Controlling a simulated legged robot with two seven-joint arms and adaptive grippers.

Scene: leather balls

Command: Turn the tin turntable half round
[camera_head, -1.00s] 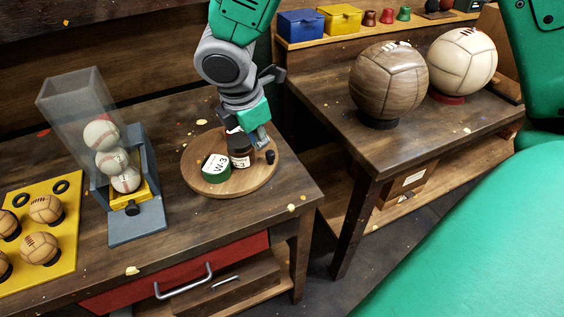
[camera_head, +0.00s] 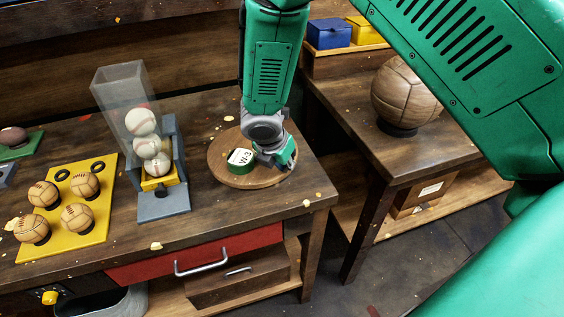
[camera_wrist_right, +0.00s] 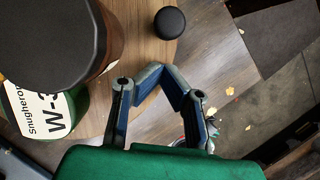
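The round wooden turntable (camera_head: 226,174) lies near the right end of the left bench. A green tin (camera_head: 240,167) with a white W-3 label stands on it; the tin also shows at the left of the right wrist view (camera_wrist_right: 75,108). A dark brown bottle (camera_wrist_right: 52,42) stands beside it, hidden behind my arm in the head view. A black knob (camera_wrist_right: 170,22) is on the turntable in the wrist view. My right gripper (camera_head: 283,163) is low over the turntable's right part. Its fingertips appear to meet, with nothing between them, short of the knob. My left gripper is out of view.
A clear ball dispenser (camera_head: 128,95) and a yellow ball tray (camera_head: 98,220) stand left of the turntable. The right bench (camera_head: 408,148) holds a brown leather ball (camera_head: 405,92). A gap separates the benches. Bare bench lies in front of the turntable.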

